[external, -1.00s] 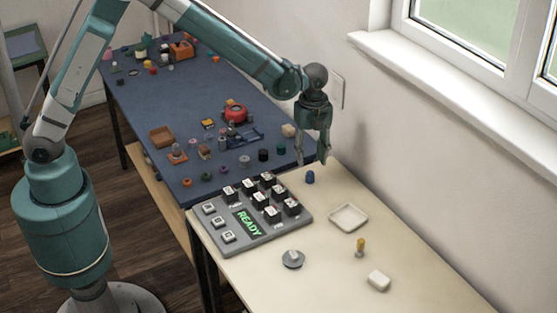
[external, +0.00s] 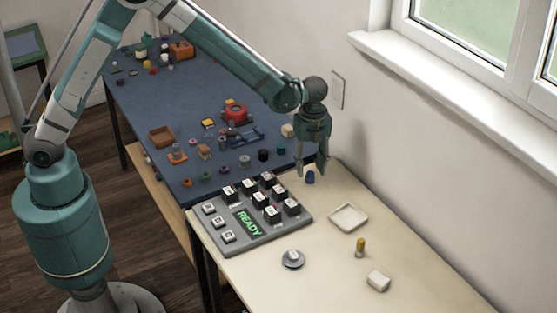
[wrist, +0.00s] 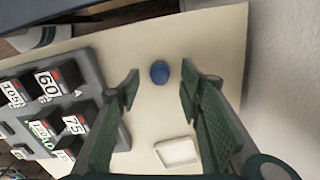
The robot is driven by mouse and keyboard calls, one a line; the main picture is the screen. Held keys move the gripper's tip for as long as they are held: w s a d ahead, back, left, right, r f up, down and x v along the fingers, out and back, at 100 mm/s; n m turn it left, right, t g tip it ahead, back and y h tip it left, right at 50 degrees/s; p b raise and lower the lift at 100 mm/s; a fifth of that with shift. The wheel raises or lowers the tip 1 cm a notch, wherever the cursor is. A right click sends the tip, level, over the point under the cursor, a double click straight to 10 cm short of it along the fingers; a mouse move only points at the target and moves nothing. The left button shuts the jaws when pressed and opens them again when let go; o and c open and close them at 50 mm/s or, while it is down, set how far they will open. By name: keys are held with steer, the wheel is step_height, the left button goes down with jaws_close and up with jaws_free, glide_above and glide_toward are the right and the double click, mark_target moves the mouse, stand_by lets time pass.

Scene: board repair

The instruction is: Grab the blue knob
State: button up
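The blue knob (external: 310,177) stands on the cream table, beyond the upper right corner of the grey keypad board. In the wrist view the blue knob (wrist: 160,72) lies between and ahead of the two fingertips, with bare table around it. My gripper (external: 312,173) is open, pointing down just above and around the knob's place in the external view. In the wrist view my gripper (wrist: 158,80) has its fingers spread wide, with nothing held between them. Whether the fingertips are level with the knob is hard to tell.
The grey keypad board (external: 272,240) with a READY display lies left of the knob. The wall stands close on the right.

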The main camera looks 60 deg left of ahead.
mark_target(310, 172)
steer(key=shift+f, duration=1.55)
steer(key=shift+c, duration=0.7)
steer(key=c, duration=0.8)
